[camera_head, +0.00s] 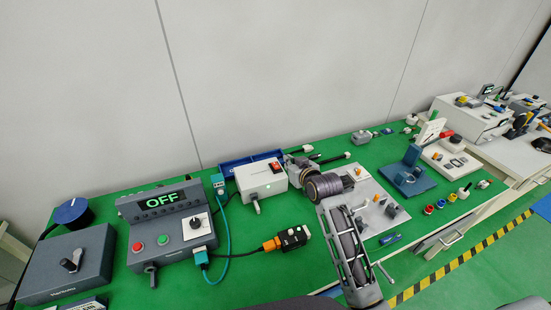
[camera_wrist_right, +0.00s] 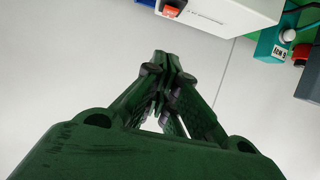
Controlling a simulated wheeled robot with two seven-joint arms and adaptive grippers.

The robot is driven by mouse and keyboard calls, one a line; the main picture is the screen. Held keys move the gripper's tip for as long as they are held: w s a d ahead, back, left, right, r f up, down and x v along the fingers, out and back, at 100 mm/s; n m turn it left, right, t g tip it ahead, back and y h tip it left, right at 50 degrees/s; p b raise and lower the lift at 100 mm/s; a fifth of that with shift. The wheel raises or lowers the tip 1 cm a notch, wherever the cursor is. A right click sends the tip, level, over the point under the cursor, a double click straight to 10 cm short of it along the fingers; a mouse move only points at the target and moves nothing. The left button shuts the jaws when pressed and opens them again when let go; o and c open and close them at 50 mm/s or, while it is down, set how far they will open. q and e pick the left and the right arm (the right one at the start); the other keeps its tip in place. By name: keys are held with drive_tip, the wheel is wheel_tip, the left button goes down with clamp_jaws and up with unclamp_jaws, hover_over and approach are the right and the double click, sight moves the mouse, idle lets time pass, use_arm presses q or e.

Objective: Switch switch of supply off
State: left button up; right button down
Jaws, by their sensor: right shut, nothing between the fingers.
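The supply appears to be a white box (camera_head: 262,181) with a red switch (camera_head: 275,167) on its top right and a small green light. In the right wrist view the white box (camera_wrist_right: 225,12) and its red switch (camera_wrist_right: 172,9) show at the top edge, partly cut off. My right gripper (camera_head: 290,160) is just right of the box's back corner, close to the switch. In the wrist view its fingertips (camera_wrist_right: 163,62) are together, empty, and appear apart from the switch. The switch's exact position is too small to tell. My left gripper is not in view.
A grey console (camera_head: 168,222) left of the box shows "OFF" and has red and green buttons and a knob. Teal connectors and cables (camera_head: 228,240) run between them. A blue tray (camera_head: 240,163) lies behind. A grey board (camera_head: 372,195) with small parts is to the right.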

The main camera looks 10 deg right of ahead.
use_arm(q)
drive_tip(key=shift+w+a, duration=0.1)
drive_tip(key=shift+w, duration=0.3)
use_arm(e)
drive_tip(key=shift+w, duration=0.35)
drive_tip(key=shift+r, duration=0.1)
hover_over(276, 165)
drive_tip(key=s, duration=0.3)
drive_tip(key=shift+w+d+f, duration=0.1)
drive_tip(key=shift+d+f, duration=0.05)
drive_tip(key=shift+f, duration=0.85)
drive_tip(key=shift+w+d+f, duration=0.1)
drive_tip(key=shift+f, duration=0.85)
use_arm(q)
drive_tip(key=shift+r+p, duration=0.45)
use_arm(e)
drive_tip(key=shift+s+f, duration=0.2)
drive_tip(key=shift+f, duration=0.85)
drive_tip(key=shift+s+f, duration=0.2)
drive_tip(key=shift+f, duration=0.8)
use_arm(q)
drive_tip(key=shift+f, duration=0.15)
use_arm(e)
drive_tip(key=shift+d, duration=0.1)
